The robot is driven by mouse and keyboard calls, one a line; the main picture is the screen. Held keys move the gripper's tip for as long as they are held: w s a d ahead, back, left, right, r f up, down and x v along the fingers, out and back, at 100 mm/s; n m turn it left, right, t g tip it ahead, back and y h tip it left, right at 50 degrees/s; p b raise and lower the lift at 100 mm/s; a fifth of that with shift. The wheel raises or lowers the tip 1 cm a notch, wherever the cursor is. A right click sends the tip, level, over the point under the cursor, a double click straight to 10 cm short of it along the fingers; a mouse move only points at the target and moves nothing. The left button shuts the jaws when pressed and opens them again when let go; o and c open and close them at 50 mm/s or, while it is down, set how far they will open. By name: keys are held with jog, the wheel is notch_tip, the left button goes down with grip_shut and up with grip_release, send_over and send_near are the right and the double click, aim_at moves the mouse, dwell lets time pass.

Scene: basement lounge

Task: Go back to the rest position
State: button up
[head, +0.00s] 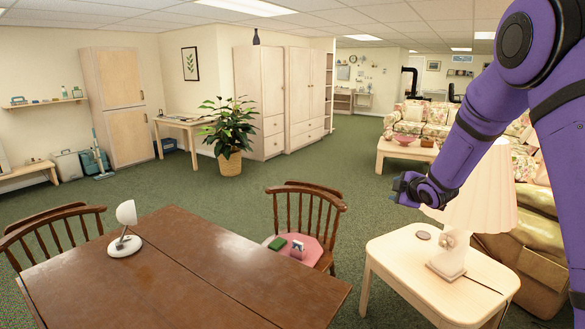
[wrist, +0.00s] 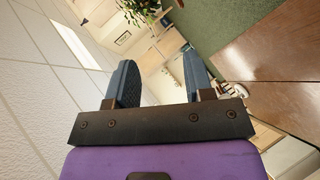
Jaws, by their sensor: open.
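My purple arm reaches in from the right in the head view. My gripper (head: 403,188) is at its end, in the air near the lamp (head: 480,205) and above the far left part of the small side table (head: 390,250). In the wrist view my gripper (wrist: 160,85) shows two blue-grey fingers set wide apart. Nothing is between them, only the room behind. My gripper is open and empty.
A brown wooden table (head: 180,270) with a small white lamp (head: 125,235) stands at the front left. A wooden chair (head: 308,205) holds a green item and a small card-like item on its pink seat. A coffee table (head: 395,152) and flowered sofa (head: 425,118) stand behind. Green carpet is open in the middle.

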jog(key=s+d+r+m+g+h, duration=0.1)
jog(key=s+r+m+g+h, duration=0.1)
jog(key=s+r+m, duration=0.55)
jog(key=s+d+r+m+g+h, duration=0.1)
jog(key=s+r+m, duration=0.1)
jog(key=s+r, duration=0.95)
jog(key=s+a+f+m+g, duration=0.1)
jog(key=s+a+m+g, duration=0.1)
jog(key=s, duration=1.3)
jog(key=s+a+m+g, duration=0.1)
jog(key=s+m, duration=0.3)
jog(key=s, duration=1.1)
jog(key=shift+s+a+f+g+y, duration=0.2)
jog(key=shift+a+f+g+y, duration=0.15)
jog(key=shift+g, duration=0.45)
jog(key=shift+w+a, duration=0.1)
jog(key=shift+a, duration=0.05)
